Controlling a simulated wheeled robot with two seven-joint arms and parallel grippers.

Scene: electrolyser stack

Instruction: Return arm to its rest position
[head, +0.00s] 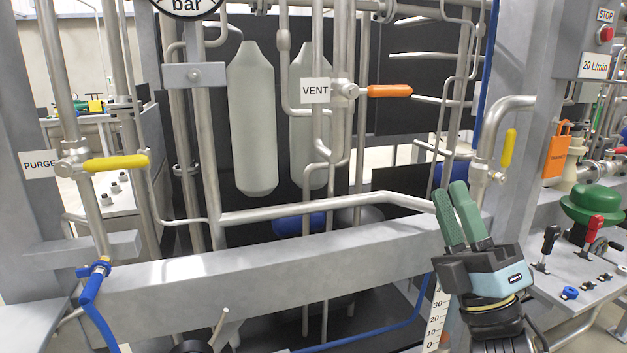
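My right gripper (451,191) is at the lower right of the head view, with its two green fingers pointing up. A narrow gap shows between the fingers, and I see nothing held in them. It is in front of the right end of the grey cross beam (250,273) and below the bent pipe; I cannot tell whether it touches either. My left gripper is not in view. The VENT valve's orange handle (389,91) and the PURGE valve's yellow handle (116,163) both lie about level, well apart from the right gripper.
A bent pipe (487,125) with a yellow lever (508,148) stands just above the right gripper. On the right are an orange tag (556,153), a green round part (592,203) and a bench with red and black levers. A blue hose (98,310) hangs at lower left.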

